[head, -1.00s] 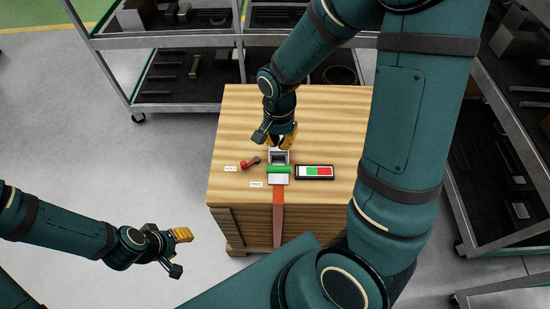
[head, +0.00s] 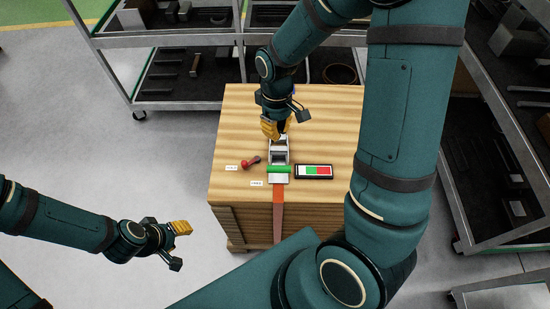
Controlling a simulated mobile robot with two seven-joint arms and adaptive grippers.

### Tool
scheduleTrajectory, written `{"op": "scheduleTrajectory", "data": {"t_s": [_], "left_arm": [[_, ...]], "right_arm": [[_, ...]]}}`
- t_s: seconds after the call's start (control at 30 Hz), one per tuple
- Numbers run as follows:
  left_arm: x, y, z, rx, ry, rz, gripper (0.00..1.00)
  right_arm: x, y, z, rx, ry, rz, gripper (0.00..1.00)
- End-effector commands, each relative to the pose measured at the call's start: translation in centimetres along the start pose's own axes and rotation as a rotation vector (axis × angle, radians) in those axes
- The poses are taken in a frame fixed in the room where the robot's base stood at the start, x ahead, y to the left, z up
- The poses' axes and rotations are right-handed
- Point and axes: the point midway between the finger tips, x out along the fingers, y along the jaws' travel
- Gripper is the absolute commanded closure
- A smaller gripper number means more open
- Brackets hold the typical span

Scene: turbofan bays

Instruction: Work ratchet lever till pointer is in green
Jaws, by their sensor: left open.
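The ratchet (head: 279,150) is a grey metal frame on top of the wooden crate, with a green lever bar (head: 279,169) across its near end. An orange-red strap (head: 278,212) runs from it down the crate's front. The gauge (head: 314,171) right of it has white, green and red bands; its pointer is too small to make out. My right gripper (head: 275,128) has yellow fingers just behind the ratchet frame, apart from the green bar; its finger gap is hidden. My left gripper (head: 183,244) is open and empty over the floor, left of the crate.
A small red-handled lever (head: 251,162) stands left of the ratchet, near two white labels. The wooden crate (head: 232,120) has bare top around these parts. Metal shelving (head: 180,105) stands behind, and another rack is at right. Grey floor lies left.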

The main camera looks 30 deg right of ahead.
Motion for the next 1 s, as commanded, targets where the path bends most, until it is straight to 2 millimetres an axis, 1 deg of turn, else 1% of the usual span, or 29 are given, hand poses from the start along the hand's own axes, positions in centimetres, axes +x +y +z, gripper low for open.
{"op": "scheduleTrajectory", "data": {"t_s": [0.3,0.5,0.7,1.0], "left_arm": [[-0.7,0.2,-0.3,-0.002,0.006,-0.001,0.55],[-0.9,0.3,-0.4,-0.003,0.009,-0.001,0.55],[-1.0,0.4,-0.5,-0.003,0.01,-0.001,0.55],[-1.0,0.4,-0.5,-0.003,0.01,-0.001,0.55]], "right_arm": [[-0.9,0.1,-0.4,-0.381,-0.008,-0.031,1.0],[-1.3,0.1,-0.6,-0.565,-0.006,-0.048,1.0],[-1.4,0.1,-0.7,-0.652,-0.004,-0.055,1.0],[-1.4,0.1,-0.7,-0.665,-0.003,-0.056,1.0]]}}
